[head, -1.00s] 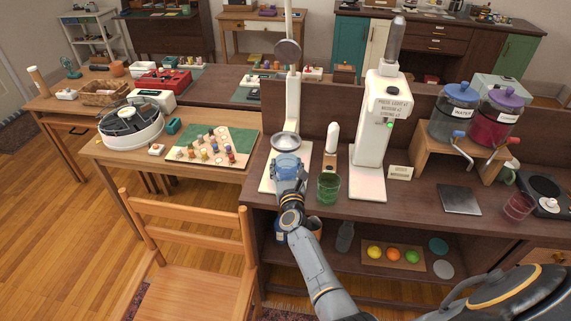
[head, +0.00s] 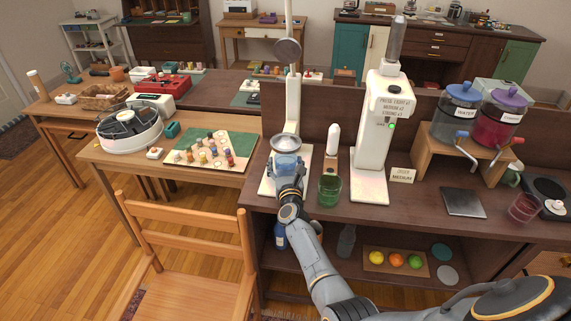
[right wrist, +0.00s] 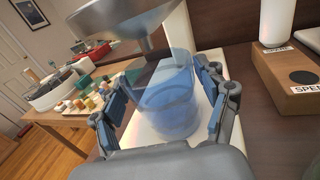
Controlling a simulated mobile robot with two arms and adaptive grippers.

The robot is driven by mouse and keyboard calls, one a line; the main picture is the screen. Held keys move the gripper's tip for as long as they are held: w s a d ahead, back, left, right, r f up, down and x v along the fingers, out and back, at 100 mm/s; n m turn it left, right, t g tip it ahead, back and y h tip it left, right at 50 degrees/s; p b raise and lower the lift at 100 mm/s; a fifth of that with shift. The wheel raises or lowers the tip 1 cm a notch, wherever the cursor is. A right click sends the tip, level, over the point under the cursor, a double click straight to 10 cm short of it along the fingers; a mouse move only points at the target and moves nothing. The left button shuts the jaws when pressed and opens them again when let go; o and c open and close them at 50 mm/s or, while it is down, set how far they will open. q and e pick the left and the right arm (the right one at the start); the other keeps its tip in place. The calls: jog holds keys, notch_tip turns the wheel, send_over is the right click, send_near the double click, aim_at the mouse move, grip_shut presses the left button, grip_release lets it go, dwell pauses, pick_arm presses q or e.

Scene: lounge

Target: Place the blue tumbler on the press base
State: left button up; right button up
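The clear blue tumbler (head: 286,164) is upright over the press base (head: 269,186), a white plate at the foot of a tall white stand, just below the stand's metal dish (head: 286,142). My right gripper (head: 288,176) is shut on the tumbler from the front. In the right wrist view the tumbler (right wrist: 166,95) is between the two blue-padded fingers (right wrist: 165,98), with the white base (right wrist: 146,134) beneath it. I cannot tell whether its bottom touches the base. My left gripper is not in view.
A green tumbler (head: 330,191) stands right of the base, near a white dispenser (head: 372,150). A small wooden block (right wrist: 292,88) with a white cylinder is close on the right. The metal dish (right wrist: 128,22) hangs close above. A chair (head: 190,265) stands front left.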

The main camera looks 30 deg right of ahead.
jog(key=shift+r, duration=0.1)
jog(key=shift+r, duration=0.15)
jog(key=p+v, duration=0.4)
jog(key=v, duration=0.6)
jog(key=shift+s+a, duration=0.1)
jog(key=shift+s, duration=0.2)
jog(key=shift+v, duration=0.75)
